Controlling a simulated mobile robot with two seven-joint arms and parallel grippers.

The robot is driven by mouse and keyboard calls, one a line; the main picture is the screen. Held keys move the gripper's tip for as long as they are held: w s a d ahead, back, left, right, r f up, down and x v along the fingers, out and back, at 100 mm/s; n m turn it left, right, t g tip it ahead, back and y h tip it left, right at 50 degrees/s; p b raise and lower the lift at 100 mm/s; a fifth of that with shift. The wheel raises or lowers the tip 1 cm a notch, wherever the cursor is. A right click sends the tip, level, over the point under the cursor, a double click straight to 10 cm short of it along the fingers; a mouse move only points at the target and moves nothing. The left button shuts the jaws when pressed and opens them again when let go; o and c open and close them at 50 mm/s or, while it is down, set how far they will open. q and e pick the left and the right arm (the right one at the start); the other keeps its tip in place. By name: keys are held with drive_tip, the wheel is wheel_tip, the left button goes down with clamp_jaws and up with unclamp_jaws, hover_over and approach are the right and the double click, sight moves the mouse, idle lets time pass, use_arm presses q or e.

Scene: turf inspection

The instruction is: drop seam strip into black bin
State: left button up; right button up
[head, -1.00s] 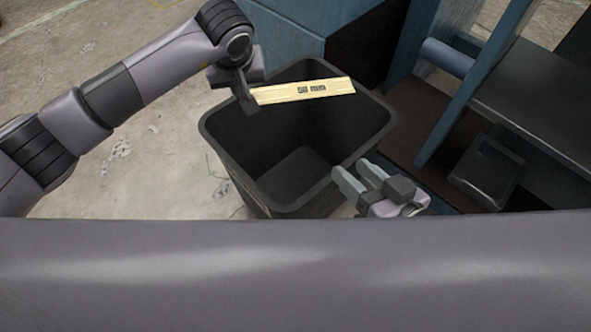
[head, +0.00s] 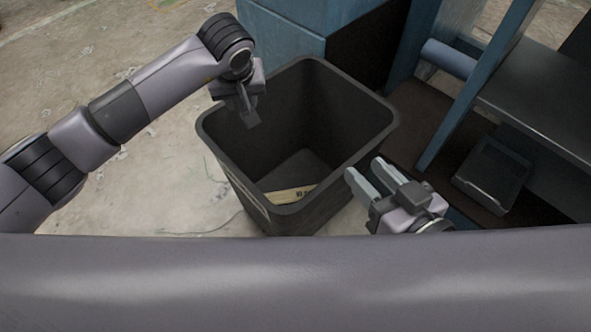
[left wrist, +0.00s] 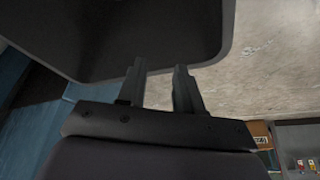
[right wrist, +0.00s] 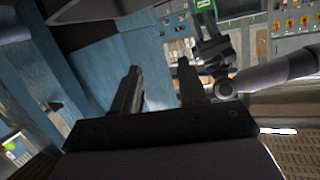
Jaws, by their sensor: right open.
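The pale yellow seam strip (head: 290,193) lies at the bottom of the black bin (head: 211,137) in the head view, partly hidden by the near rim. My left gripper (head: 251,118) is over the bin's left rim. In the left wrist view its fingers (left wrist: 160,80) are apart with nothing between them, and the dark bin (left wrist: 130,50) is beyond. My right gripper (head: 359,172) is open and empty by the bin's right front rim. Its parted fingers also show in the right wrist view (right wrist: 160,82).
A blue cabinet (head: 285,32) stands right behind the bin. A dark shelf (head: 535,95) with blue posts is at the right, and a dark tray-like box (head: 492,173) lies below it. Bare concrete floor (head: 150,190) is free at the left.

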use_arm(q)
drive_tip(key=shift+r, duration=0.1)
drive_tip(key=p+v, duration=0.3)
drive_tip(key=v, duration=0.4)
use_arm(e)
drive_tip(key=shift+w+a+m+g+y, duration=0.25)
drive_tip(key=shift+a+m+g+y, duration=0.2)
drive_tip(key=shift+a+g, duration=0.35)
use_arm(q)
drive_tip(key=shift+s, duration=0.1)
